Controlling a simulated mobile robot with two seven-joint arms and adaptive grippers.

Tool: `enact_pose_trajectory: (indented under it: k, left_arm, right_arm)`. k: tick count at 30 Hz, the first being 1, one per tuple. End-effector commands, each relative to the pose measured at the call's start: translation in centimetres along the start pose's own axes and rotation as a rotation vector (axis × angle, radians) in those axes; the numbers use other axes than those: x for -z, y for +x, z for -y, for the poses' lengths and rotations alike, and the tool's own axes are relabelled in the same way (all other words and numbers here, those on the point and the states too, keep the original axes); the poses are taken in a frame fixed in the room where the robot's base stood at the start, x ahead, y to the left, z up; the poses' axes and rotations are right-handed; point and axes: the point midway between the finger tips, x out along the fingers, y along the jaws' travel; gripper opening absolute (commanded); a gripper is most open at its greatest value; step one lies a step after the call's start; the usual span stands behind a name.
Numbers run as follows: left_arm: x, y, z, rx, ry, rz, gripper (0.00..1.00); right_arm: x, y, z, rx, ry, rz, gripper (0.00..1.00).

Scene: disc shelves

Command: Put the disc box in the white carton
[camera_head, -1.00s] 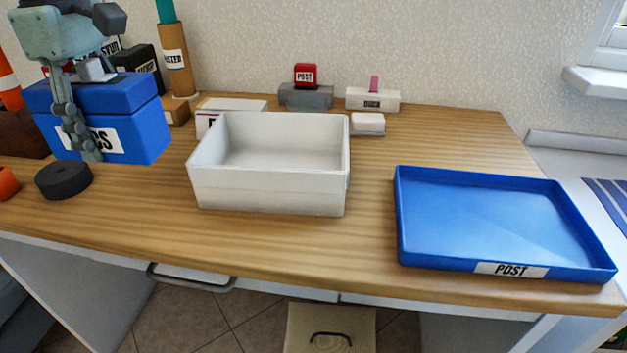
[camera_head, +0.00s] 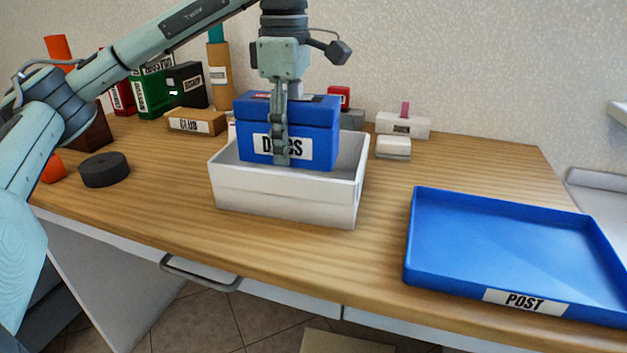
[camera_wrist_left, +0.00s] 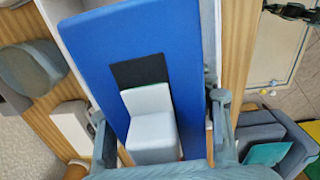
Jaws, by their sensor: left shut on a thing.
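The blue disc box (camera_head: 315,120), with a white label partly reading DISCS, is upright over the white carton (camera_head: 285,195). Its lower edge is near the carton's front rim; I cannot tell how far down inside it is. My left gripper (camera_head: 283,150) is shut on the box, with one finger down its labelled front, hiding part of the lettering. In the left wrist view, the box's blue lid (camera_wrist_left: 135,45) lies between my two fingers (camera_wrist_left: 163,135), with a pale block on a dark patch. The carton's right inside still shows empty. My right gripper is not seen.
A blue POST tray (camera_head: 510,245) lies to the right, empty. A black round disc (camera_head: 105,169) is at the left. A CLUB box (camera_head: 197,121), binders and a small white box (camera_head: 393,147) stand behind. The table between carton and tray is clear.

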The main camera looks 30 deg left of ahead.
Motion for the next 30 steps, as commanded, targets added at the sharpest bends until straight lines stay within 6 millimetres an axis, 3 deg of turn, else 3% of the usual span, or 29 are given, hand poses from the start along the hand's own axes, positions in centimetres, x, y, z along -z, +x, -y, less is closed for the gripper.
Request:
enact_pose_trajectory:
  k: [3, 8, 11, 19, 30]
  left_arm:
    - [-2.1, 1.5, -1.2, 0.002, 0.003, 0.002, 0.16]
    - [-3.3, 2.2, -2.0, 0.000, 0.001, 0.001, 0.16]
    - [-3.4, 2.7, -2.1, 0.000, -0.001, 0.000, 0.16]
    - [-3.3, 6.1, -2.1, 0.000, -0.001, -0.001, 0.16]
    - [-3.4, 6.6, -2.1, -0.001, 0.000, 0.001, 0.16]
  right_arm:
    - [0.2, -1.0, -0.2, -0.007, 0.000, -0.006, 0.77]
    - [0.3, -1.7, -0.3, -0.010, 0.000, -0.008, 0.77]
    - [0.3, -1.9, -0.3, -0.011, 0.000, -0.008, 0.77]
    - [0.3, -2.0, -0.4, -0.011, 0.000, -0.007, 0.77]
    - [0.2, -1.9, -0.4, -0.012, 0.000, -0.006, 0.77]
